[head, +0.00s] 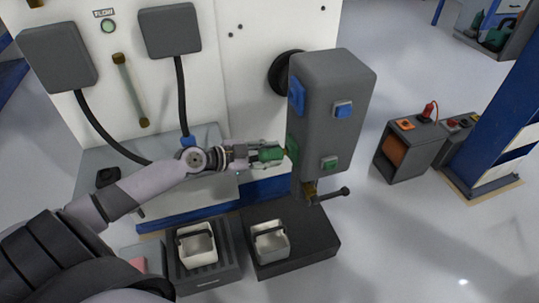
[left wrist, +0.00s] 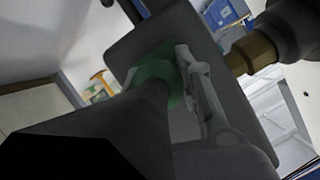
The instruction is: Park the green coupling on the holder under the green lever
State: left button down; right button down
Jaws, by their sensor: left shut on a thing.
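My left gripper (head: 266,153) reaches in from the left and is shut on the green coupling (head: 271,154). The coupling points right, at the green holder plate (head: 292,147) on the left side of the grey box (head: 335,75). Its tip is at or very near that plate; I cannot tell whether it is seated. In the left wrist view, the coupling (left wrist: 153,78) is partly hidden, with a finger beside it and green behind it. A green lever (head: 329,163) is low on the box's front. My right gripper is not in view.
A blue plate (head: 296,95) and a blue lever (head: 343,109) sit higher on the box. A brass fitting (head: 310,189) with a black handle (head: 333,194) hangs below. Two pale bins (head: 197,246) (head: 270,241) stand beneath. Floor right of the box is clear up to a grey cabinet (head: 405,150).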

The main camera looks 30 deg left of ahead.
pick_arm(q)
jog(key=shift+w+d, duration=0.15)
jog(key=shift+w, duration=0.05)
jog(key=shift+w+d, duration=0.1)
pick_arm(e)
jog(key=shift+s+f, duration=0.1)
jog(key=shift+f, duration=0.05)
pick_arm(q)
jog(key=shift+w+d, duration=0.1)
jog(key=shift+w, duration=0.05)
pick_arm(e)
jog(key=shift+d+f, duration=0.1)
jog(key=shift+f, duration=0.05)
pick_arm(q)
jog(key=shift+w+d, duration=0.15)
jog(key=c, duration=1.1)
grip_release()
